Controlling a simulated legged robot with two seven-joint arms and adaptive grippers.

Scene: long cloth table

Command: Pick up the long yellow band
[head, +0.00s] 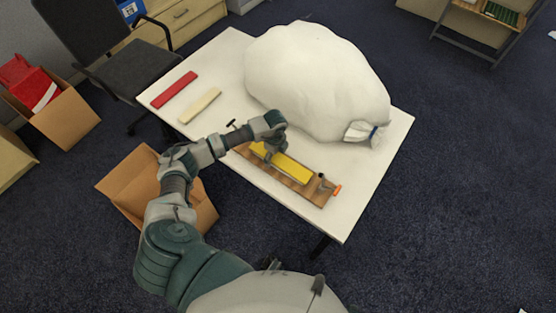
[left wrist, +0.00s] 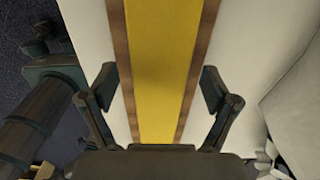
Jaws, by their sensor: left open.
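The long yellow band (head: 284,164) lies along a brown wooden board (head: 319,196) on the white table. In the left wrist view the band (left wrist: 163,65) runs up the middle of the picture, with strips of the board (left wrist: 203,55) showing on both sides. My left gripper (head: 270,152) is over the far part of the band. In the left wrist view its two open fingers (left wrist: 157,88) stand on either side of the band, with nothing held between them. Whether the fingers touch the board cannot be told. My right gripper is not in view.
A large white sack (head: 315,80) sits close behind the board. A red bar (head: 174,90) and a cream bar (head: 200,105) lie at the table's left end. An open cardboard box (head: 133,180) stands below the table's left edge. The table's right corner (head: 365,180) is clear.

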